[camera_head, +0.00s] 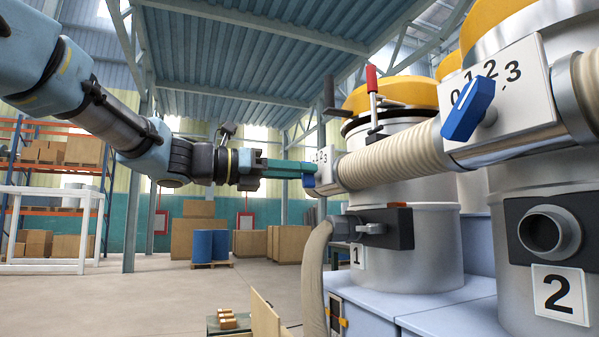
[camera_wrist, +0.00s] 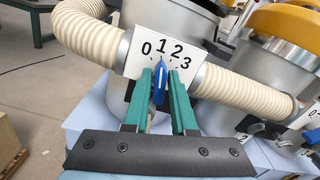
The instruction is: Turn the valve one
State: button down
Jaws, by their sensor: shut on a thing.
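The first valve has a blue handle (camera_head: 309,181) on a white dial plate (camera_head: 325,158) marked 0, 1, 2, 3, in line with a ribbed cream hose. In the wrist view the blue handle (camera_wrist: 159,92) stands between the two green fingers of my gripper (camera_wrist: 160,76). Its tip points up near the 1 on the plate (camera_wrist: 137,62). In the head view my gripper (camera_head: 311,169) reaches in from the left to the plate and is shut on the handle. The fingers hide the handle's sides.
A second valve with a blue handle (camera_head: 468,110) and dial plate (camera_head: 532,62) is at the upper right, above the tank marked 2 (camera_head: 558,292). The tank marked 1 (camera_head: 420,245) stands behind the ribbed hose (camera_head: 395,155). A red-handled lever (camera_head: 372,80) rises above it.

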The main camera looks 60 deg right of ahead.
jog(key=shift+f+b, duration=0.1)
jog(key=shift+b, duration=0.3)
jog(key=shift+s+a+m+b, duration=0.15)
jog(key=shift+m+b, duration=2.65)
jog(key=shift+m, duration=0.1)
jog(key=c, duration=0.8)
grip_release()
jog(key=shift+c, duration=0.2)
jog(key=b+v, duration=0.3)
jog(key=v, duration=0.7)
jog(key=shift+w+a, duration=0.2)
jog(key=shift+a, duration=0.15)
